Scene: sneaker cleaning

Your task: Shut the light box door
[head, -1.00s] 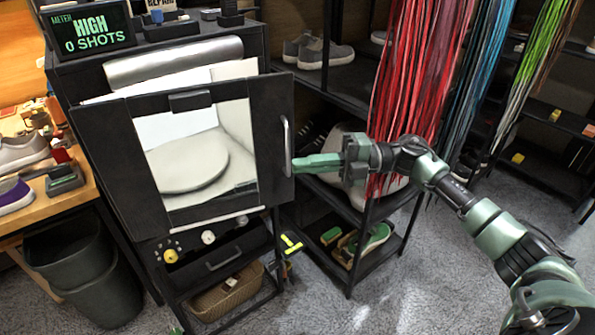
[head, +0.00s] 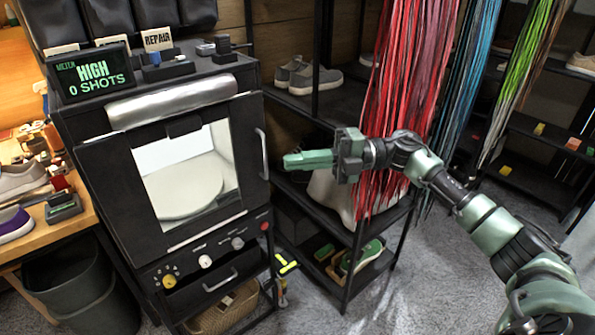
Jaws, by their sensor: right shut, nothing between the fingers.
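The light box (head: 90,116) stands at the left in the head view, a black cabinet with a silver rounded bar across its upper front. Its black door (head: 110,190) with a window lies against the front and looks shut, or very nearly so. Through the window a round white turntable (head: 185,188) shows. The door's upright handle (head: 262,153) is at its right edge. My right gripper (head: 290,160) is shut and empty, just right of the handle and apart from it, pointing left. My left gripper is not in view.
A meter display (head: 95,75) reading "HIGH 0 SHOTS" sits on top of the box. A black shelf rack (head: 345,100) with shoes and hanging red laces (head: 405,90) stands close behind my right arm. A workbench (head: 80,222) and a dark bin (head: 80,290) are at the left.

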